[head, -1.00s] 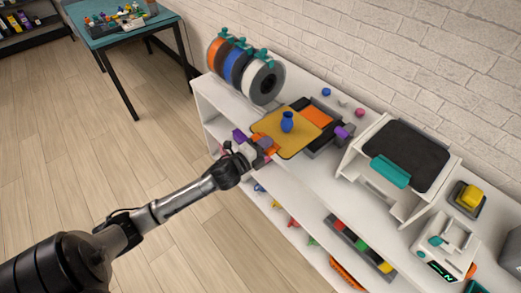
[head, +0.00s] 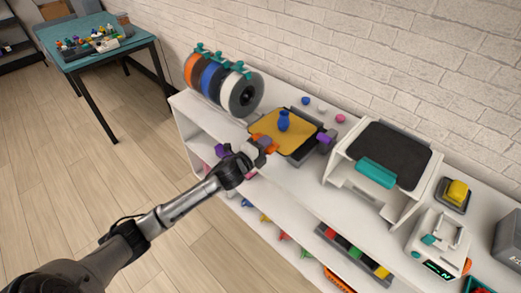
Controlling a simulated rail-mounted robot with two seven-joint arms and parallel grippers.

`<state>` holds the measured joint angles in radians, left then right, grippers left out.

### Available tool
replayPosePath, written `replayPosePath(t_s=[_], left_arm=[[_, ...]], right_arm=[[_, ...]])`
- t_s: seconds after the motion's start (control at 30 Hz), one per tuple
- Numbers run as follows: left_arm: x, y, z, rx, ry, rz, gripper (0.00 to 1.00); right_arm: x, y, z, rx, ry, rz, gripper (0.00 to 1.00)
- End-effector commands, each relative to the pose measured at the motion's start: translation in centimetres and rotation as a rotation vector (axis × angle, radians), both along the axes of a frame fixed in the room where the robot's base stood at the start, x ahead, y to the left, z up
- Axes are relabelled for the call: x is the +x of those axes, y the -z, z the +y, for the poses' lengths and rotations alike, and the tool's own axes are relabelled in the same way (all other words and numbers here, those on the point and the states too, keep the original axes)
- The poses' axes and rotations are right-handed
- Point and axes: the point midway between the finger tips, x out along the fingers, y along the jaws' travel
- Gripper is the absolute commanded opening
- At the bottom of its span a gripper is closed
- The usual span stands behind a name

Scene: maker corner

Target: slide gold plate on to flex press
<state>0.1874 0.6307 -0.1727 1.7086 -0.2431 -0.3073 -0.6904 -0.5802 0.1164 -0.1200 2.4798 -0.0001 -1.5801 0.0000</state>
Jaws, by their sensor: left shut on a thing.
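The gold plate (head: 274,143) lies over the flex press (head: 313,151), a dark flat device with a purple part (head: 326,138) at its right end. The plate covers most of the press bed. A small blue vase-shaped object (head: 284,121) stands upright on the plate. My left gripper (head: 265,145) is shut on the plate's near edge, where orange shows at the fingertips. My right gripper is not in view.
Several filament spools (head: 222,83) stand on the shelf unit's top left of the press. A white printer-like machine (head: 385,160) stands to the right. Small blue, white and pink pieces lie behind, near the brick wall.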

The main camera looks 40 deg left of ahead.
Motion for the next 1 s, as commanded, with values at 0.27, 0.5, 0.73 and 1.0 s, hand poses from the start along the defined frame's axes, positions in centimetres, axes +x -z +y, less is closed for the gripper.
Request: replayPosePath(t_s=[0.27, 0.5, 0.73, 1.0], left_arm=[[2.2, 0.0, 0.0, 0.001, 0.000, -0.003, 0.00], [4.0, 0.0, 0.0, -0.001, 0.000, -0.003, 0.00], [4.4, 1.3, 0.0, -0.001, 0.000, -0.001, 0.00], [4.5, 2.2, 0.0, -0.001, 0.000, -0.002, 0.00]], right_arm=[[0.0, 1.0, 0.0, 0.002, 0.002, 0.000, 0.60], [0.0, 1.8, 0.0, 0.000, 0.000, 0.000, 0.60], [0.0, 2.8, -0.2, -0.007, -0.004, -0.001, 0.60], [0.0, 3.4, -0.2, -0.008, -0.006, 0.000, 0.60]])
